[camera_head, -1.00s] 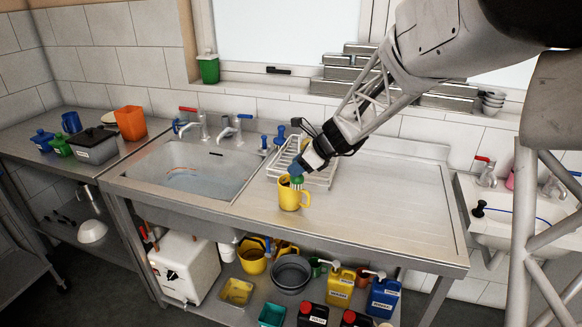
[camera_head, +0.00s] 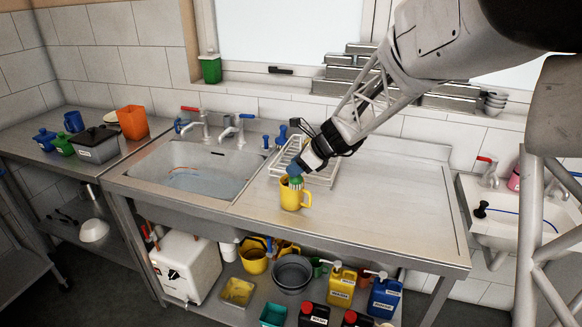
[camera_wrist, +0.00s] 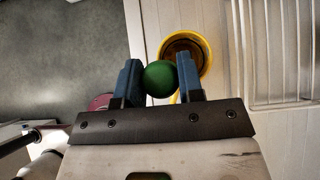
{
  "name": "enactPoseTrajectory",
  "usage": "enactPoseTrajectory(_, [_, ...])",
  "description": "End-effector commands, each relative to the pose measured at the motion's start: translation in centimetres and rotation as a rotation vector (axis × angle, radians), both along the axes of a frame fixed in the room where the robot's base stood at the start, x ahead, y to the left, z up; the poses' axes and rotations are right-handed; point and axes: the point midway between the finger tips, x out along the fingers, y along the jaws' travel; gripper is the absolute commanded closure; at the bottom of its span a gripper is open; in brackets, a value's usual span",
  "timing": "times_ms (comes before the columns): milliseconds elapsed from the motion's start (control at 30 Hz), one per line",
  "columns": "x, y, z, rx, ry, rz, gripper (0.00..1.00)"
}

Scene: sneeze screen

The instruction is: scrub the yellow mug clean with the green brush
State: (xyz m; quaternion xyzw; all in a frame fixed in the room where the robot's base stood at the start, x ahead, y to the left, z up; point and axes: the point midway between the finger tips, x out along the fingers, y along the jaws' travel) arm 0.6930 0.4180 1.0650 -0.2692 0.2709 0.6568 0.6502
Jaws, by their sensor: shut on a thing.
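The yellow mug (camera_head: 289,203) stands upright on the steel drainboard, its handle toward the right. Its inside (camera_wrist: 184,44) looks brownish in the wrist view. My gripper (camera_head: 294,172) is just above the mug, its blue fingers shut on the green brush (camera_head: 296,182). In the wrist view my gripper (camera_wrist: 159,76) has the brush's round green end (camera_wrist: 159,79) between its fingers. The brush points down, with pale bristles low at the mug's opening. I cannot tell how far they reach in or whether they touch the wall.
A wire dish rack (camera_head: 321,172) stands close behind the mug. The sink (camera_head: 190,173) is to the left. The drainboard (camera_head: 390,205) is clear to the right. Containers and bottles sit on the shelf below.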

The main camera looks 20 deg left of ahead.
Motion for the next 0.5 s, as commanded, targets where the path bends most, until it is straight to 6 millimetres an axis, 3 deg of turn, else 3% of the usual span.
enactPoseTrajectory(167, [0.9,-1.4,-0.1,0.001,0.001,-0.001,0.89])
enactPoseTrajectory(300, [1.0,-1.5,2.1,0.001,-0.005,0.001,0.89])
enactPoseTrajectory(500, [0.9,-1.5,3.5,0.000,0.000,0.000,0.89])
